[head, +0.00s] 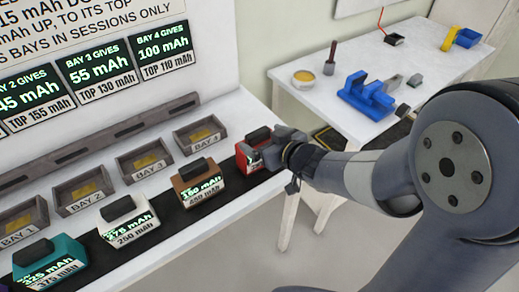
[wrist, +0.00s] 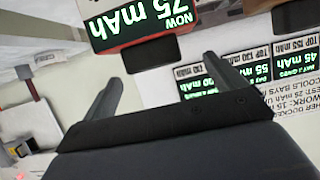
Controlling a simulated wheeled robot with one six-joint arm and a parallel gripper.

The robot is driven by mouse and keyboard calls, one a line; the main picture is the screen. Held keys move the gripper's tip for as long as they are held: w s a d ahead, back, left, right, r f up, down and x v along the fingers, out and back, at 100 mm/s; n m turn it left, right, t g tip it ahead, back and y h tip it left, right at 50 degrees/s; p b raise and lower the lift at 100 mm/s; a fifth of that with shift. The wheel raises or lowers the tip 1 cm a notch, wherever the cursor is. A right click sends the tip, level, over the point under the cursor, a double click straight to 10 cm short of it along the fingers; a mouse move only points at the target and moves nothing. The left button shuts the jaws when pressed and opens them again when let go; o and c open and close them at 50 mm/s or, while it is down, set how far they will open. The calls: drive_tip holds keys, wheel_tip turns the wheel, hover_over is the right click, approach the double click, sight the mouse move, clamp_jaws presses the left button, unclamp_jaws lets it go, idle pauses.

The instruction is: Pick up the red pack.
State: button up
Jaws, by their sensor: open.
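The red pack (head: 243,158) stands at the right end of the row on the dark strip, with a black handle on top. My gripper (head: 276,150) is at its right side in the head view and hides part of it. In the wrist view, which is turned upside down, the pack's label (wrist: 140,18) reads 75 mAh. Its black handle (wrist: 148,53) shows between the two fingers of my open gripper (wrist: 163,72). The fingers hold nothing; whether they touch the pack cannot be told.
A brown pack (head: 199,186), a white pack (head: 128,220) and a teal pack (head: 50,265) stand in line to the left. Bay trays (head: 146,160) lie behind them. A second white table (head: 330,108) with a blue vise (head: 368,95) stands at the right, across a gap.

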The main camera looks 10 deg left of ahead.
sight(260, 134)
drive_tip(key=shift+w+d+x, duration=0.1)
drive_tip(key=shift+x, duration=1.5)
drive_tip(key=shift+w+d+x, duration=0.15)
drive_tip(key=shift+x, duration=1.4)
drive_tip(key=shift+f, duration=0.1)
drive_tip(key=shift+c, duration=0.5)
